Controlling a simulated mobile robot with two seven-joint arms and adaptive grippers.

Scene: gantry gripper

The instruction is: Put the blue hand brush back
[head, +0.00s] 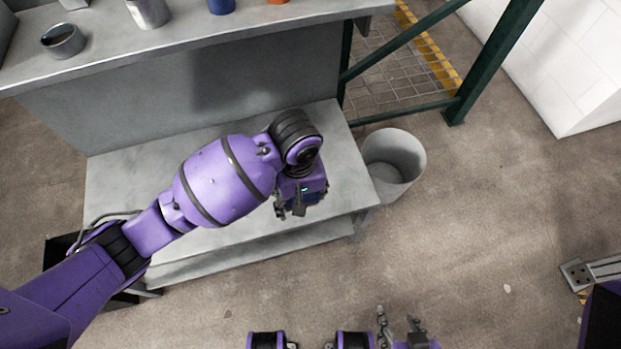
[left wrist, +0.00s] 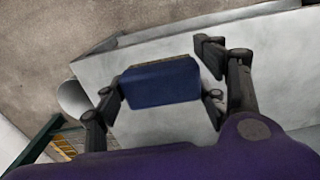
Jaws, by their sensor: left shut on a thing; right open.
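The blue hand brush (left wrist: 160,84) shows in the left wrist view as a dark blue block with a thin brownish strip along its far edge. My left gripper (left wrist: 160,98) is shut on it, with dark fingers at both ends of the block. In the head view my left gripper (head: 298,208) is over the low grey bench (head: 335,150), near its right part, and my own wrist hides most of the brush. Whether the brush touches the bench top I cannot tell. My right gripper (head: 398,322) is open and empty at the bottom edge of the head view, above the floor.
A higher grey counter (head: 190,48) stands behind the bench, with a metal bowl (head: 63,40), a metal can (head: 148,12) and a blue item (head: 221,5) on it. A pale round bin (head: 405,155) stands right of the bench. Floor at right is mostly clear.

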